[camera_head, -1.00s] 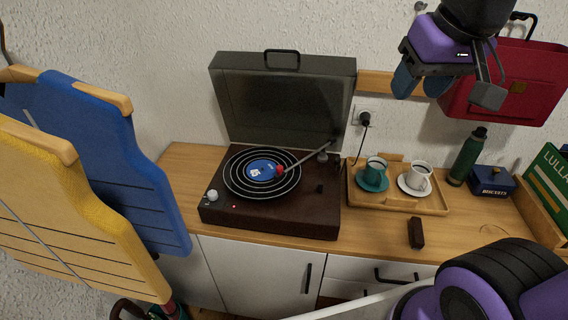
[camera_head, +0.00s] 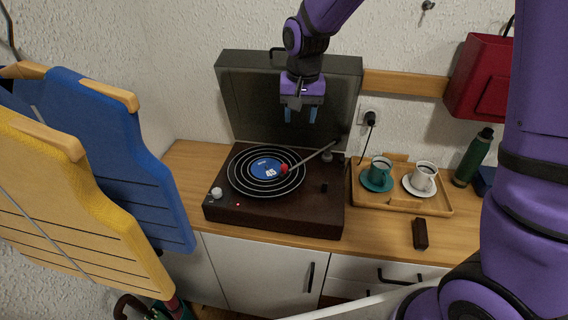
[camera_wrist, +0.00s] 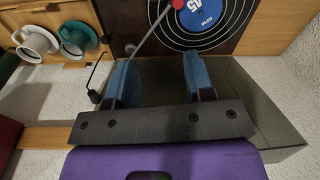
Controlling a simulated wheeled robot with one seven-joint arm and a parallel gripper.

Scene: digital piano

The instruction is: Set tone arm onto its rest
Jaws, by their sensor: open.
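The record player (camera_head: 222,207) stands on the wooden cabinet top with its dark lid (camera_head: 240,100) raised. A black record with a blue label (camera_head: 262,168) lies on its platter. The tone arm (camera_head: 313,157) reaches across the record, its red head (camera_head: 284,169) over the label's edge; I cannot tell whether it touches. Its pivot (camera_head: 327,156) is at the right rear of the deck. My gripper (camera_head: 301,116) is open and empty, above the deck and in front of the lid. In the wrist view, the tone arm (camera_wrist: 152,34) lies beyond the blue fingertips of my gripper (camera_wrist: 155,72).
A wooden tray (camera_head: 440,206) with a teal cup (camera_head: 379,168) and a white cup (camera_head: 424,176) stands right of the player. A dark block (camera_head: 420,234) lies in front. A green bottle (camera_head: 474,158) stands farther right. Blue and yellow panels fill the left side.

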